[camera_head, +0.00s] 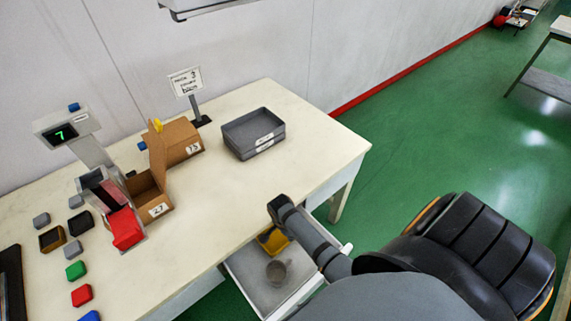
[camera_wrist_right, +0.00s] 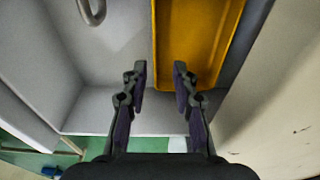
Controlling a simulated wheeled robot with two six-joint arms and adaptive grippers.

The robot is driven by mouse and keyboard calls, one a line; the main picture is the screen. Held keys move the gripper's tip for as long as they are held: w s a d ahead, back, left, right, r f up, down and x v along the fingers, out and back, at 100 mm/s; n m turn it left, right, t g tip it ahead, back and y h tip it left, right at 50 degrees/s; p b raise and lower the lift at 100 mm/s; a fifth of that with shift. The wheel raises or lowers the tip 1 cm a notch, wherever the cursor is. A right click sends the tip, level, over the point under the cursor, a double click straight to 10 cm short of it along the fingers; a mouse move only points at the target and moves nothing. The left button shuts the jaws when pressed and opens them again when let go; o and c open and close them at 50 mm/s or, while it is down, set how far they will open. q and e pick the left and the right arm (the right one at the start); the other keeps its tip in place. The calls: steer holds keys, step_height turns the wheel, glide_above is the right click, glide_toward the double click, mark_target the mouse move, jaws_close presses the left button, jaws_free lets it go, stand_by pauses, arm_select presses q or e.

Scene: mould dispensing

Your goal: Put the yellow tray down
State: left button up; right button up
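The yellow tray (camera_head: 273,240) lies in the open drawer (camera_head: 243,285) below the table; my right arm covers part of it in the head view. It also shows in the right wrist view (camera_wrist_right: 205,40), at the upper right by the drawer wall. My right gripper (camera_wrist_right: 160,70) is open. Its fingers appear one on each side of the tray's near-left wall, with gaps between; I cannot tell whether they touch it. My left gripper is not in view.
A grey metal cup (camera_head: 276,271) stands in the drawer beside the tray. The table's front right is clear.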

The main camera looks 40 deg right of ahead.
step_height(320, 180, up, 11)
steer(key=a, duration=0.1)
steer(key=shift+s+a, duration=0.15)
steer(key=shift+f, duration=0.15)
